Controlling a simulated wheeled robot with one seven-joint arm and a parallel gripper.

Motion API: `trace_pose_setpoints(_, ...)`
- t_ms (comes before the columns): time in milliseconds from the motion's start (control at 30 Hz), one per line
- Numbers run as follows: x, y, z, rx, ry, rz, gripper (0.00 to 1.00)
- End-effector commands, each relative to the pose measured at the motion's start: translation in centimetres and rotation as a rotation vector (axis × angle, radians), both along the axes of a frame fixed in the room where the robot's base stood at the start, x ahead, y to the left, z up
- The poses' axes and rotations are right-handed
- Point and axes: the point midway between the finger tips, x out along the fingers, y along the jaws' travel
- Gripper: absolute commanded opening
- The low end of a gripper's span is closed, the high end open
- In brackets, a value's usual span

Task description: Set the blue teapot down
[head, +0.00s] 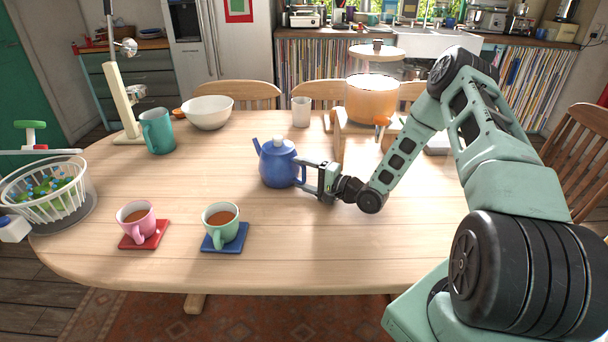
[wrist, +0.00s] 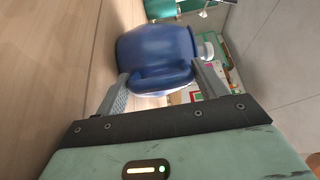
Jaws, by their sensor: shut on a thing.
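The blue teapot (head: 279,164) is upright over the middle of the wooden table (head: 330,245), its spout to the left and its handle to the right. My gripper (head: 305,172) comes from the right and is shut on the teapot's handle. In the wrist view the teapot (wrist: 158,50) lies straight ahead, with its handle between the two fingers (wrist: 162,88). I cannot tell whether its base touches the table.
A pink cup (head: 136,218) on a red coaster and a green cup (head: 220,222) on a blue coaster stand at the front left. A teal pitcher (head: 158,132), a white bowl (head: 208,112), a white cup (head: 300,111) and an orange pot (head: 371,98) stand farther back. The front right tabletop is clear.

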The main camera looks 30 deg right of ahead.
Motion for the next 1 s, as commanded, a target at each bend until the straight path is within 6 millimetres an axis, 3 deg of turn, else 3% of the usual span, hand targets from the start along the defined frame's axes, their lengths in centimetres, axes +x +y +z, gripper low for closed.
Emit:
trace_pose_setpoints(67,0.1,0.0,0.1,0.000,-0.008,0.001,0.02)
trace_pose_setpoints(100,0.1,0.0,0.1,0.000,-0.008,0.001,0.73)
trace_pose_setpoints(200,0.1,0.0,0.1,0.000,-0.005,0.000,0.96)
trace_pose_setpoints(667,-0.9,-0.4,-0.6,-0.001,0.011,-0.001,0.96)
trace_pose_setpoints(1000,-7.1,-3.7,-0.6,-0.001,0.009,-0.006,0.96)
